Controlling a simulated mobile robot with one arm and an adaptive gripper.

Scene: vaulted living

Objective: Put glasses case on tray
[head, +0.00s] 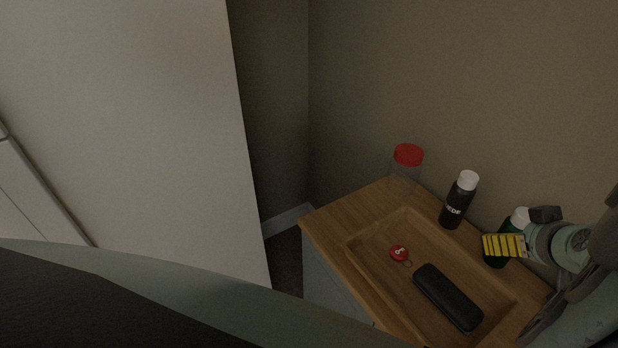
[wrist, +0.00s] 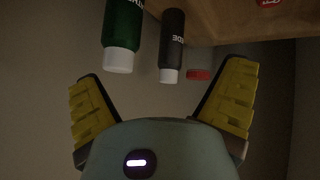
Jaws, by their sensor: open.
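The black glasses case (head: 447,297) lies inside the wooden tray (head: 362,254), at its right part. The tray sits on a wooden cabinet top. My gripper (head: 504,246) is above the back right of the cabinet, in front of a green bottle and apart from the case. In the wrist view my gripper (wrist: 160,105) has its yellow fingers wide apart with nothing held between them. The case is not seen in the wrist view.
A red round tag (head: 399,253) lies in the tray beside the case. Behind the tray stand a red-lidded jar (head: 408,156), a black bottle (head: 459,201) with a white cap and a green bottle (wrist: 122,35), close to the wall. A large white panel (head: 130,120) stands at the left.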

